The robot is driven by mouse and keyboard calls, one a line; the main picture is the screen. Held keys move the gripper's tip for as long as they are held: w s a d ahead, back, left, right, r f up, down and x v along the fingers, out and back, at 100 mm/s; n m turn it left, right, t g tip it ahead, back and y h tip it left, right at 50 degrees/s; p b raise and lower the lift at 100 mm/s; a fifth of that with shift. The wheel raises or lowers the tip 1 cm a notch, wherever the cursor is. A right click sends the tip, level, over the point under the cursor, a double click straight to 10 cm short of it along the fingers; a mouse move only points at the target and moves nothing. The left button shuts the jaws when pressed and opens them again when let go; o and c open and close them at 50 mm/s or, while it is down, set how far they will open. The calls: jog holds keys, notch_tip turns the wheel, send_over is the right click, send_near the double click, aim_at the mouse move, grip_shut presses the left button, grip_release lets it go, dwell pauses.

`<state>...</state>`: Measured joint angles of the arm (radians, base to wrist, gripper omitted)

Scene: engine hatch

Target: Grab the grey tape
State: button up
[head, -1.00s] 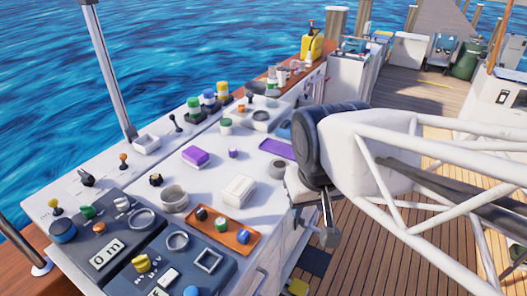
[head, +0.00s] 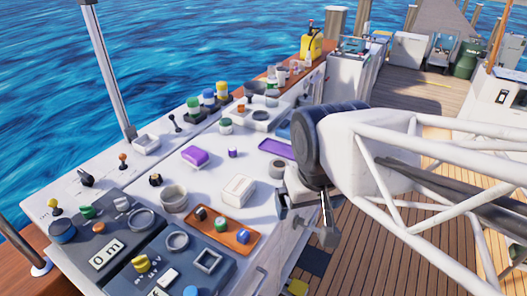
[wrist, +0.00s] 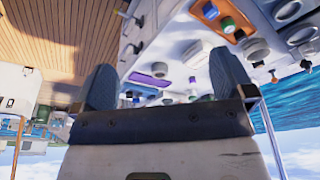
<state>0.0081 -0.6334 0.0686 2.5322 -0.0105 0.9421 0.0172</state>
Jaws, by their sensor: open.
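Two grey ring-shaped rolls on the white counter look like tape. A darker one (head: 277,168) sits just left of my arm, near the purple tray; it also shows in the wrist view (wrist: 160,69) between the fingers, farther off. A lighter, larger one (head: 173,198) is farther left; it also shows in the wrist view (wrist: 255,49). I cannot tell for certain which is the grey tape. My gripper (head: 306,212) is open and empty at the counter's right edge, apart from both rolls. In the wrist view its fingers (wrist: 167,80) are spread wide.
A white box (head: 238,191) and an orange tray (head: 245,239) with several knobs lie left of my gripper. A purple block (head: 195,156) and purple tray (head: 277,149) lie farther back. Dark control panels (head: 120,245) fill the near left. Wooden deck is open at right.

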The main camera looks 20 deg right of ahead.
jog(key=m+g, duration=0.3)
jog(key=m, duration=1)
send_over(278, 165)
notch_tip(278, 165, down, 15)
jog(key=shift+s+r, duration=0.1)
jog(key=shift+r, duration=0.1)
jog(key=shift+w+f, duration=0.2)
jog(key=shift+f, duration=0.05)
jog(key=shift+f, duration=1.3)
